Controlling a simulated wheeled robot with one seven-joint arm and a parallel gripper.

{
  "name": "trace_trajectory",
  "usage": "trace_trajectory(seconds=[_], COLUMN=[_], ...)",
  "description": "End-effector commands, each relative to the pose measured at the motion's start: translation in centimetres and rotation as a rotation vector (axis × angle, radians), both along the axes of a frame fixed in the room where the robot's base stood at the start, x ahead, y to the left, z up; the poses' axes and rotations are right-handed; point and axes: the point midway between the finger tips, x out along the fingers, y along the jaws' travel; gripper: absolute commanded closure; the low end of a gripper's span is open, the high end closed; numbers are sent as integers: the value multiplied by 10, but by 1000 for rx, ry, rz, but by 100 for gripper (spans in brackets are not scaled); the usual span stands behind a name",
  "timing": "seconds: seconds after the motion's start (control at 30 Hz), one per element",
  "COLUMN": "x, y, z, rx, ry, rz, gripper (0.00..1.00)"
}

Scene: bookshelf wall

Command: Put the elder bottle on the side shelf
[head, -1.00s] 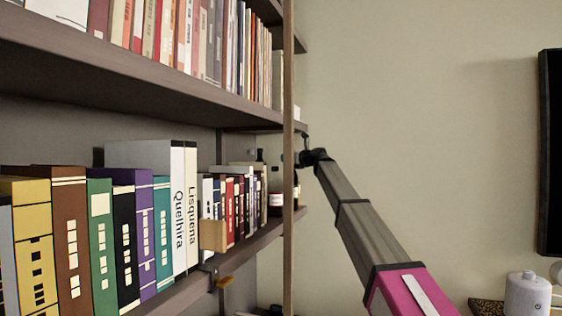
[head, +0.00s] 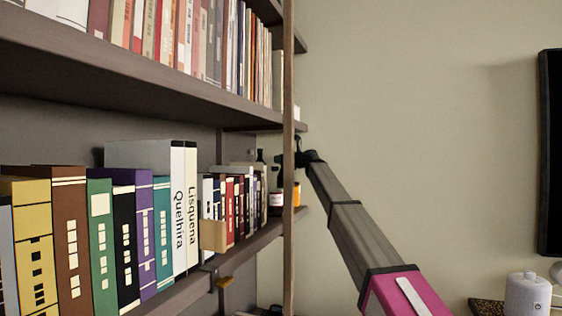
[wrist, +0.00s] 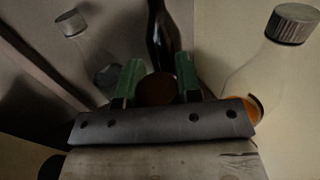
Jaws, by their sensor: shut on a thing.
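My gripper (wrist: 157,89) has its two green fingers on either side of a brown round top, which looks like a bottle's cap or top. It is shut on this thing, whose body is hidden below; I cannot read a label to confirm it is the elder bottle. In the head view my gripper (head: 299,158) is partly behind the shelf post, above the far end of the middle shelf (head: 257,243). A dark bottle with a pale label (head: 276,199) stands there, left of the post.
In the wrist view a dark bottle neck (wrist: 163,40) rises just beyond the fingers. Clear grey-capped bottles stand at left (wrist: 72,24) and right (wrist: 289,26), the right one close. An upright post (head: 288,120) and a row of books (head: 235,205) border the space.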

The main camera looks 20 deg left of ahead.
Motion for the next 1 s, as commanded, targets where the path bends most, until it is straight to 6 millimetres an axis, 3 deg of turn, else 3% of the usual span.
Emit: trace_trajectory(seconds=[0.03,0.07,0.1,0.13,0.57,0.77,1.0], x=[0,0,0,0,-2,-15,-38], y=[0,0,0,0,-4,-26,-68], z=[-1,-1,-1,-1,1,0,0], rx=[2,0,0,0,0,0,1], ry=[0,0,0,0,0,0,0], rz=[-1,0,0,0,0,-1,-1], gripper=[100,58,45,43,43,43,43])
